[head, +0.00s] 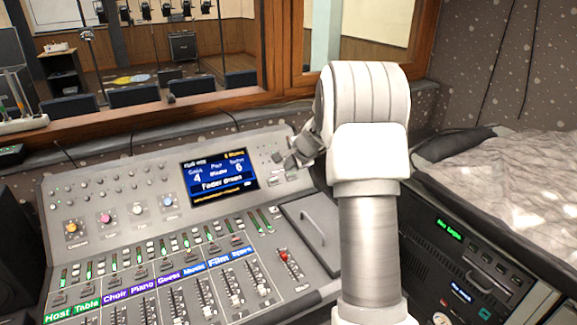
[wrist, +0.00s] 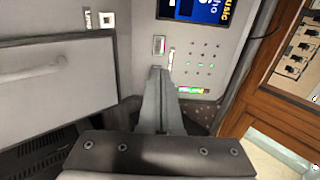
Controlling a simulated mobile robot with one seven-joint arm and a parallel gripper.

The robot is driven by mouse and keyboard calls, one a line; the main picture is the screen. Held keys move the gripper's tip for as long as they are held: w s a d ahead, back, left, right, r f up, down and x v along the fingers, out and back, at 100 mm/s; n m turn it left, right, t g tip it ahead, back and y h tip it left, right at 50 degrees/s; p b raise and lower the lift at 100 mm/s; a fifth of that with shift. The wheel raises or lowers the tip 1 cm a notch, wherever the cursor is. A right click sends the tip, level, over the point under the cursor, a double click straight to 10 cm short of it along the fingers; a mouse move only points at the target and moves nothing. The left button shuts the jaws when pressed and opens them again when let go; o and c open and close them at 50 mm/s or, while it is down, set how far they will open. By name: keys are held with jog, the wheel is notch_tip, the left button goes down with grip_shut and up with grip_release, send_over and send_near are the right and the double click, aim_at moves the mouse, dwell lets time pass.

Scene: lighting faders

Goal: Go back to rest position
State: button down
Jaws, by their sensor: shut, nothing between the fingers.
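My gripper (head: 292,160) is in the head view just right of the console's screen, at the end of my white arm. It also shows in the wrist view (wrist: 157,72), with its fingers together and nothing between them. It is above the upper right part of the mixing console (head: 150,190). I cannot tell from these views whether the fingertips touch the panel. My arm hides part of the console's right edge.
The console has a lit screen (head: 220,175), several faders (head: 235,298), a red-capped fader (head: 284,257) and a panel with a handle (head: 312,228). A wooden window frame (head: 180,108) stands behind.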

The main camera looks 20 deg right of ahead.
dwell(0.4)
jog(key=s+a+r+n+g+y, duration=0.1)
jog(key=s+a+r+n+y, duration=0.1)
jog(key=s+a+r+n, duration=0.95)
jog(key=s+a+n+g+h, duration=0.1)
jog(key=s+a+n, duration=0.2)
jog(key=s, duration=1.1)
jog(key=s+a+n+h, duration=0.1)
jog(key=s+a+n, duration=0.2)
jog(key=s, duration=1.1)
jog(key=a, duration=0.3)
jog(key=shift+s+r+g, duration=0.2)
jog(key=shift+s+g, duration=0.15)
jog(key=shift+g, duration=0.05)
jog(key=shift+a, duration=0.1)
